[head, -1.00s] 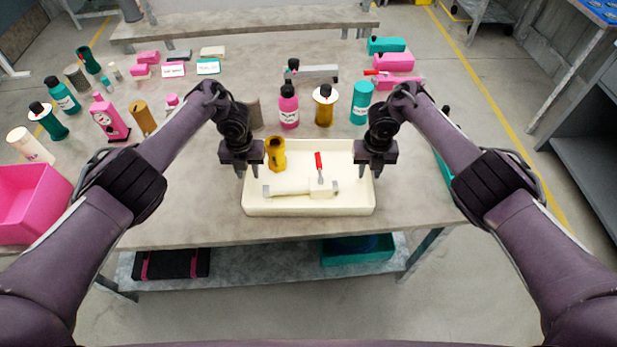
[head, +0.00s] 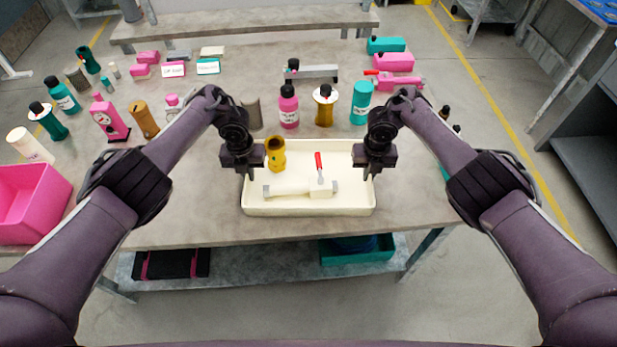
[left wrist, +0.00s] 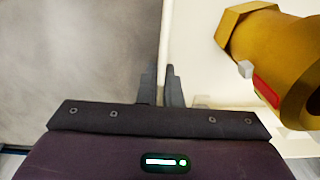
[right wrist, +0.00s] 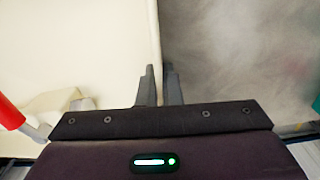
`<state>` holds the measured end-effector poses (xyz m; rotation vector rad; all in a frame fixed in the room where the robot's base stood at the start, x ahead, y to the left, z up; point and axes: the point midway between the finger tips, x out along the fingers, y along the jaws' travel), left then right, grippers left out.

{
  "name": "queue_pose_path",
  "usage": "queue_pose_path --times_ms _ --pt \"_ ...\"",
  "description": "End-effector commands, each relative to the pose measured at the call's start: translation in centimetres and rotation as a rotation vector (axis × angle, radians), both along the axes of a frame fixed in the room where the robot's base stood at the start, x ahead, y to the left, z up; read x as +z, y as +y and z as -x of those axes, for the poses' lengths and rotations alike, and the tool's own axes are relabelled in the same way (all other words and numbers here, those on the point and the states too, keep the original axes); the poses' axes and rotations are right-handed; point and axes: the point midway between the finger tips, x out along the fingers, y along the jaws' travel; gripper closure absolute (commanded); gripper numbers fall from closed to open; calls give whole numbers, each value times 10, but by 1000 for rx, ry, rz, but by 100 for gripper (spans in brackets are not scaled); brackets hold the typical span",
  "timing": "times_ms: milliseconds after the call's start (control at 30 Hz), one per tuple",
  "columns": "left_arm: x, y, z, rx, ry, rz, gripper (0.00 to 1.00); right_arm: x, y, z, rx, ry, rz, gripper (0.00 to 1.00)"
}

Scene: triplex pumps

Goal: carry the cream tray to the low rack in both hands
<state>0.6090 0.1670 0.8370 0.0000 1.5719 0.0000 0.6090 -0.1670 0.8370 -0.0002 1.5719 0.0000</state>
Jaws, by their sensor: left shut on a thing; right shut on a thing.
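The cream tray (head: 310,208) sits on the grey table near its front edge. It holds a yellow-brown fitting (head: 276,155), a cream valve-like part (head: 300,190) and a part with a red handle (head: 319,162). My left gripper (head: 243,174) is shut on the tray's left wall, which shows between its fingers in the left wrist view (left wrist: 161,88). My right gripper (head: 375,174) is shut on the tray's right wall, seen between the fingers in the right wrist view (right wrist: 159,85). The low rack cannot be told for certain; a shelf (head: 225,273) lies under the table.
Bottles, including a pink one (head: 289,108) and a teal one (head: 361,103), stand just behind the tray. A pink bin (head: 32,200) is at the left edge. A low grey bench (head: 245,27) stands beyond the table. The floor to the right is open.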

Motion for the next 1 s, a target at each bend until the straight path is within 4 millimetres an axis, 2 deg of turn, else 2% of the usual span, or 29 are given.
queue_pose_path --times_ms 367,800,1000 --pt "7 0 -1 0 -3 1 100 7 0 -1 1 -3 -1 100" --pt "44 0 -1 0 -3 1 100 44 0 -1 0 -3 -1 100" --pt "53 0 -1 0 -2 1 100 52 0 -1 0 -2 -1 100"
